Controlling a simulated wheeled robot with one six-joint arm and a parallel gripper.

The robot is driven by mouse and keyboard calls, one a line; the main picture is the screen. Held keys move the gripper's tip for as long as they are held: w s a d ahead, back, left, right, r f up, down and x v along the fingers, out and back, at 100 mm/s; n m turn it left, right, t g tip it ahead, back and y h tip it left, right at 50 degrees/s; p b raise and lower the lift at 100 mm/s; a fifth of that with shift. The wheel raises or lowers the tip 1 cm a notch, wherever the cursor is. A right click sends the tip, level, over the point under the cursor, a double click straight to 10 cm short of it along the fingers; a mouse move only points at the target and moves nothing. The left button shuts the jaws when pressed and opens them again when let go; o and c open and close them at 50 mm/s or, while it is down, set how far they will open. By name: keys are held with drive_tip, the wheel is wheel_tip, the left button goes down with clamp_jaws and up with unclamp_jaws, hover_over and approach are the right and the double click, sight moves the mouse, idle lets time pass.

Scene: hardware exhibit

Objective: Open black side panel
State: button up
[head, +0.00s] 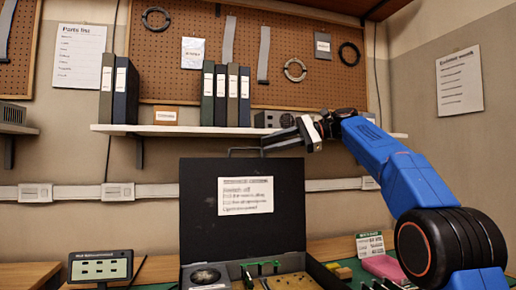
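The black side panel (200,225) stands upright at the back of an open case, with a white printed notice on its face. A thin dark handle (243,150) rises from its top edge. The open case (190,275) shows a round fan, green parts and a tan board inside; its lower part is cut off by the frame. My gripper (272,143) is above the panel's top edge, just right of the handle, with its fingers pointing left. I cannot tell whether it touches the handle or is open or shut.
A wall shelf (180,131) with binders (227,95) runs behind my gripper. A small display (100,267) stands left of the case. A pink item (385,268) and a green sign (370,246) are to its right. A pegboard (165,70) covers the wall.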

drive_tip(key=v, duration=0.9)
drive_tip(key=shift+d, duration=0.2)
drive_tip(key=shift+w, duration=0.1)
drive_tip(key=c, duration=0.5)
drive_tip(key=shift+w+a, duration=0.1)
drive_tip(key=shift+w, duration=0.05)
clamp_jaws()
drive_tip(key=w+f+n+t+y, duration=0.1)
drive_tip(key=w+f+n+t, duration=0.1)
drive_tip(key=w+f+t, duration=0.5)
drive_tip(key=w+a+r+t, duration=0.2)
drive_tip(key=w+a, duration=0.5)
drive_tip(key=a, duration=0.3)
drive_tip(key=shift+s+a, duration=0.1)
drive_tip(key=shift+s, duration=1.9)
